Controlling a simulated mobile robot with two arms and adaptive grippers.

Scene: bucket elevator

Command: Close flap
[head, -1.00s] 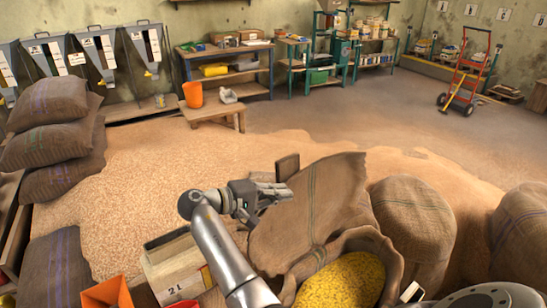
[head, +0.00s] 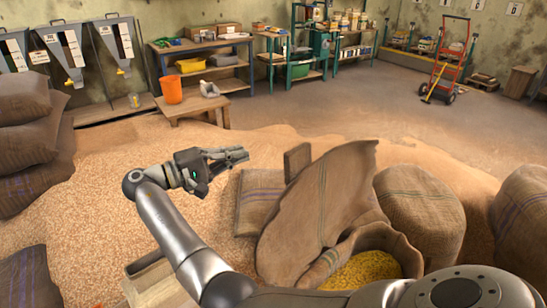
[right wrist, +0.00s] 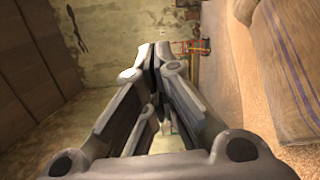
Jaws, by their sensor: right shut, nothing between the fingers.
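The burlap flap (head: 325,205) stands raised on the left side of an open sack (head: 405,250) and leans a little to the right at its top. Yellow grain (head: 365,268) shows in the sack's mouth.
A striped sack (head: 258,200) and a small wooden board (head: 297,160) are behind the flap. Full sacks (head: 425,210) stand to the right. Stacked sacks (head: 28,150) are at the left. A low bench (head: 190,108) with an orange bucket (head: 172,89) stands farther back.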

